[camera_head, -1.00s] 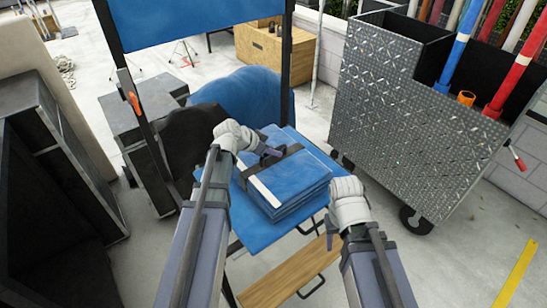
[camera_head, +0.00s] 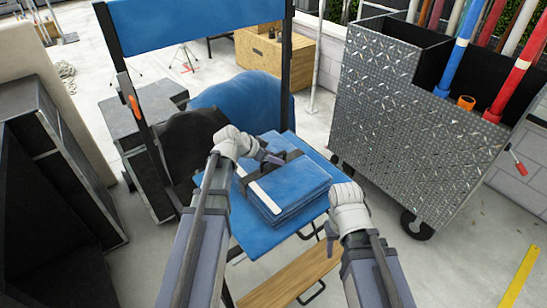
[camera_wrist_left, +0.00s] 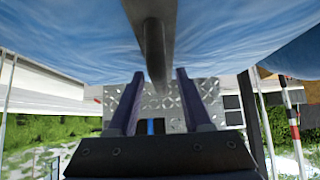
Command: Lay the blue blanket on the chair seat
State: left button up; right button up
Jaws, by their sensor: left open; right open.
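The folded blue blanket (camera_head: 287,190), with a black strap and a white stripe, lies flat on the blue seat of the tall folding chair (camera_head: 249,233). My left gripper (camera_head: 270,158) is open over the blanket's far left part, close to the strap; I cannot tell whether it touches. In the left wrist view the open fingers (camera_wrist_left: 158,103) have nothing between them, and blue cloth with a dark bar fills the top. My right gripper (camera_head: 331,238) is open and empty, beside the seat's right edge, apart from the blanket.
The chair's blue backrest (camera_head: 195,22) and dark posts rise behind the seat. A wooden footrest (camera_head: 290,277) is below in front. A metal cart (camera_head: 415,125) with coloured poles stands right. Black cases (camera_head: 60,150) stand left.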

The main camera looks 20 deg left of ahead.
pick_arm(q)
jog(key=shift+r, duration=0.3)
jog(key=p+v, duration=0.8)
jog(key=v, duration=0.3)
jog(key=shift+s+a+r+p, duration=0.2)
jog(key=shift+s+a+p, duration=0.05)
jog(key=shift+s+p, duration=0.1)
jog(key=shift+d, duration=0.1)
jog(key=s+d+f+g, duration=0.1)
jog(key=s+d, duration=0.1)
jog(key=d, duration=0.2)
jog(key=s+d+f+g+y, duration=0.1)
jog(key=s+d+f+g, duration=0.1)
jog(key=d, duration=0.2)
jog(key=s+d+f+g, duration=0.1)
jog(key=s+d, duration=0.2)
jog(key=shift+d+f+n, duration=0.25)
jog(key=shift+d+n, duration=0.15)
jog(key=s+d+f+n+g+y, duration=0.2)
jog(key=s+d+y, duration=0.4)
jog(key=s, duration=0.5)
jog(key=shift+d+n+g, duration=0.25)
jog(key=shift+n+g, duration=0.25)
jog(key=shift+g, duration=0.2)
